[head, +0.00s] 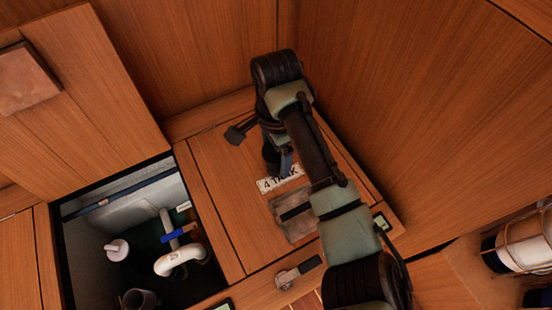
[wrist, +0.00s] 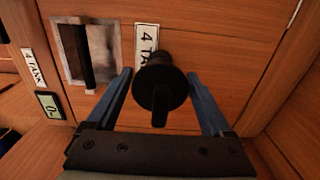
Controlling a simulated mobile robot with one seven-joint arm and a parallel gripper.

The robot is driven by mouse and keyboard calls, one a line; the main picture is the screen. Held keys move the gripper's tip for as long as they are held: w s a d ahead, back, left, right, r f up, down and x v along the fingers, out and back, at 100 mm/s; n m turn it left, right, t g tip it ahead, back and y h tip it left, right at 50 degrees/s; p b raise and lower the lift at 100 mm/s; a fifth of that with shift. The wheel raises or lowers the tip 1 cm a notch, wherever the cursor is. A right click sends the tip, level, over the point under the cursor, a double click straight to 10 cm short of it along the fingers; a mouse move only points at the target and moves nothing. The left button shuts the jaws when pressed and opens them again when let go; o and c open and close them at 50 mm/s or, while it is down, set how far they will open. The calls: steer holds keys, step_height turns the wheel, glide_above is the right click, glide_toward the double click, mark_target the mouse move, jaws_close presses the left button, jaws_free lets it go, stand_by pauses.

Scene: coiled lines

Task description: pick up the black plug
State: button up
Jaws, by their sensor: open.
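The black plug (wrist: 160,75) shows in the wrist view as a round dark disc with a narrower grip facing my camera. It is in front of the wooden panel and partly covers a white "4 TANK" label (wrist: 145,40). My gripper (wrist: 159,73) is open, with one blue finger on each side of the plug and a visible gap on both sides. I cannot tell how deep the fingers reach around it. In the head view my gripper (head: 285,160) is over the wooden panel by the label, and a dark part beside the finger looks like the plug (head: 270,156).
A grey metal plate with a dark slot (head: 293,212) lies beside the label. To the left is an open hatch with a white bent pipe (head: 180,259) and a blue handle (head: 180,233). A metal latch (head: 298,272) sits near the front edge. Wooden walls rise behind.

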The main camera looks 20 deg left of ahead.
steer(key=shift+r, duration=0.1)
steer(key=c, duration=1.2)
